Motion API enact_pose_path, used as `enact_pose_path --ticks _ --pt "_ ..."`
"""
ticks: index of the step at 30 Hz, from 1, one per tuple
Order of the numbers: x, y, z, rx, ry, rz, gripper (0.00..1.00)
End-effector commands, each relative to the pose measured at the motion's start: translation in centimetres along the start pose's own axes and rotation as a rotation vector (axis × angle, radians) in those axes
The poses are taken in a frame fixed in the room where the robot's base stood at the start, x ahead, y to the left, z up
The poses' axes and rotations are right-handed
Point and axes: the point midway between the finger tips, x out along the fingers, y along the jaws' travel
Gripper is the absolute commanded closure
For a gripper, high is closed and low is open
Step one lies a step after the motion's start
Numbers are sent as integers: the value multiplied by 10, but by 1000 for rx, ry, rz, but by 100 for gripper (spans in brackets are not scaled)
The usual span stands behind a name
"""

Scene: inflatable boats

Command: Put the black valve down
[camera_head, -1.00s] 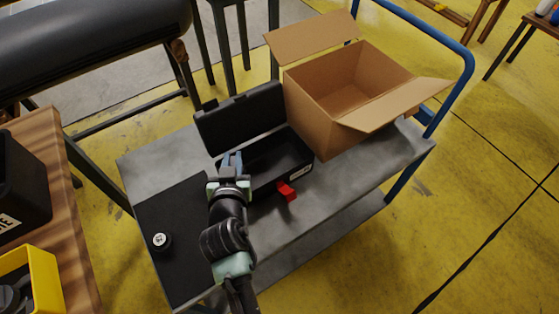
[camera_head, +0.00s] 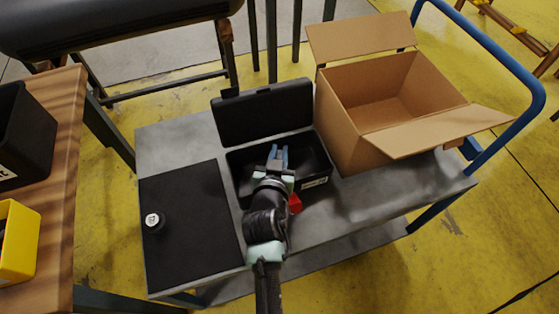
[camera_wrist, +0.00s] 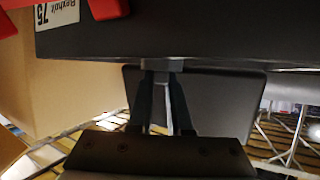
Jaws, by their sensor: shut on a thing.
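My gripper (camera_head: 278,155) is over the open black case (camera_head: 243,188) on the cart, with its blue fingertips above the case's inside. In the wrist view the fingers (camera_wrist: 163,75) are close together, and a small grey-black piece, taken as the black valve (camera_wrist: 161,65), shows at their tips. Most of it is hidden, and I cannot tell whether it touches the case. The case wall fills the top of the wrist view, with a white label (camera_wrist: 57,13). A similar round black piece with a white-marked top (camera_head: 154,222) stands on the black mat (camera_head: 190,260).
The case lid (camera_head: 262,112) stands open at the back. An open cardboard box (camera_head: 345,135) is close on the right, flaps spread. A red latch (camera_head: 295,204) sticks out in front of the case. The mat has free room; a wooden table (camera_head: 60,150) stands left.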

Motion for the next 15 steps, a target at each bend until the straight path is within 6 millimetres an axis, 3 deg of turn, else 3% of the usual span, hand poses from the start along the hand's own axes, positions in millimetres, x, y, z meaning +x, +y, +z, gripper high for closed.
enact_pose_path --ticks 5,15 --pt "11 1 26 1 -1 -1 100" --pt "12 1 29 0 0 0 100"
